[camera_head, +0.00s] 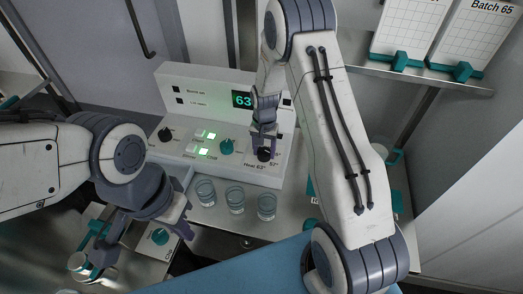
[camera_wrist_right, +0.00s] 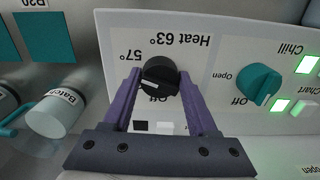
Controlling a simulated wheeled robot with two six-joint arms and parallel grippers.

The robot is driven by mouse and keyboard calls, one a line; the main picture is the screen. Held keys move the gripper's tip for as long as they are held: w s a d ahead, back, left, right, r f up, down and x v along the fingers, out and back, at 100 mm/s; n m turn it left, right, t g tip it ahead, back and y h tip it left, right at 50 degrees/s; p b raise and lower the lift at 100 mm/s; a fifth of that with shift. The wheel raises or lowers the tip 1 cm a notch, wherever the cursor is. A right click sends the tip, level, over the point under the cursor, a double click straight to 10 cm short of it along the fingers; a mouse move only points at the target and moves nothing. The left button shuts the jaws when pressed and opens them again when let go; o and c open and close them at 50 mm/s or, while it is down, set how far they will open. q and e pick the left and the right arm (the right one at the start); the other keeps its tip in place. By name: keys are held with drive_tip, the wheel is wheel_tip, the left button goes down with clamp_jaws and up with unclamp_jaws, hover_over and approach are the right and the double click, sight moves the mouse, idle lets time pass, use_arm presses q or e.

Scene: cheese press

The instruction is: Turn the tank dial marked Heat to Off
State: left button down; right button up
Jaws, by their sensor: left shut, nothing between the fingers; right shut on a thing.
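The Heat dial (camera_head: 264,155) is a black knob at the right end of the white control panel (camera_head: 225,82). My right gripper (camera_head: 264,135) reaches down to it and is shut on it. In the right wrist view the picture is upside down and the purple fingers (camera_wrist_right: 158,95) hold the dial (camera_wrist_right: 160,72) from both sides. My left gripper (camera_head: 187,228) is shut and empty, low on the left.
A teal Chill dial (camera_head: 226,146) with lit green buttons and another black dial (camera_head: 165,134) share the panel. The display (camera_head: 242,99) reads 63. Several glass beakers (camera_head: 235,199) stand in front. Batch charts (camera_head: 470,38) stand on a shelf at upper right.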

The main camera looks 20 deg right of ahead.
drive_tip(key=n, duration=0.5)
drive_tip(key=shift+w+r+n, duration=0.1)
drive_tip(key=shift+n, duration=0.2)
drive_tip(key=n, duration=0.5)
drive_tip(key=shift+d, duration=0.1)
drive_tip(key=n, duration=0.5)
drive_tip(key=shift+d+n, duration=0.15)
drive_tip(key=shift+n, duration=0.25)
drive_tip(key=n, duration=0.4)
drive_tip(key=shift+w+d+n, duration=0.1)
drive_tip(key=shift+d+n, duration=0.05)
drive_tip(key=shift+n, duration=0.25)
drive_tip(key=shift+w, duration=0.1)
drive_tip(key=o, duration=1.3)
drive_tip(key=shift+o, duration=0.3)
